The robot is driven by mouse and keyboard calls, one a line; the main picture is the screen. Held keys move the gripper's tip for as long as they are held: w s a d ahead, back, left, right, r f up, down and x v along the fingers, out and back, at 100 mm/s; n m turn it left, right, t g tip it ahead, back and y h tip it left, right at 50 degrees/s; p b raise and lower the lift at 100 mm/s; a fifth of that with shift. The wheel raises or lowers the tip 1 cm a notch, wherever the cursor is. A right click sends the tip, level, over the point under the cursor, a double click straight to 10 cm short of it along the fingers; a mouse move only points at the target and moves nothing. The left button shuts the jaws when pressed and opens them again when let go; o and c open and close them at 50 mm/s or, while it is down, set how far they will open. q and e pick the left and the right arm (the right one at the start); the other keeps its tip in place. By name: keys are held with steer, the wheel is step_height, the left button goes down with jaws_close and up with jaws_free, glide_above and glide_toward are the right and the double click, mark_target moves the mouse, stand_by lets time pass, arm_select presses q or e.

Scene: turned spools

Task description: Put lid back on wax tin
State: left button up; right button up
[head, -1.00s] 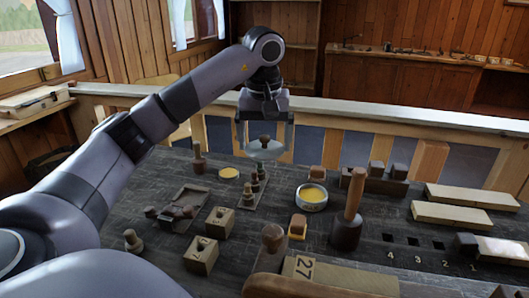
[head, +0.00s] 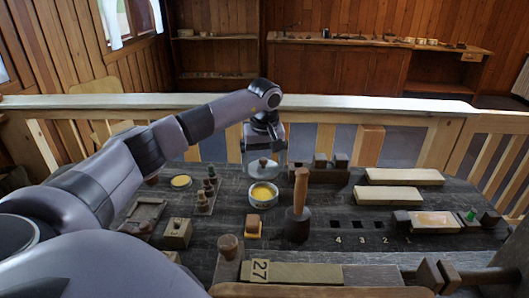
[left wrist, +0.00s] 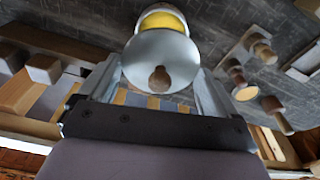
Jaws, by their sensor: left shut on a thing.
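The wax tin (head: 264,201) is a round silvery tin with yellow wax inside, standing open on the dark bench. My left gripper (head: 264,163) is shut on the lid (head: 262,171), a pale metal disc with a brown knob. The lid is held above the tin and overlaps its far rim in the head view. In the left wrist view, the lid (left wrist: 160,52) sits between the two fingers (left wrist: 160,92), knob toward the camera. The tin (left wrist: 164,9) shows partly behind it, and the lid hides the rest. My right gripper is not in view.
A mallet (head: 298,222) stands close to the tin's right. A dark holder with blocks (head: 318,174) is behind right.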

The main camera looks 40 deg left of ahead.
arm_select(q)
steer(key=shift+f+b, duration=2)
steer(key=shift+f, duration=0.15)
steer(key=shift+f+b, duration=0.35)
steer(key=shift+f, duration=0.6)
steer(key=shift+r+p, duration=0.1)
steer(key=shift+p, duration=0.35)
steer(key=shift+f, duration=0.25)
stand_by(0.4)
steer(key=o, duration=0.7)
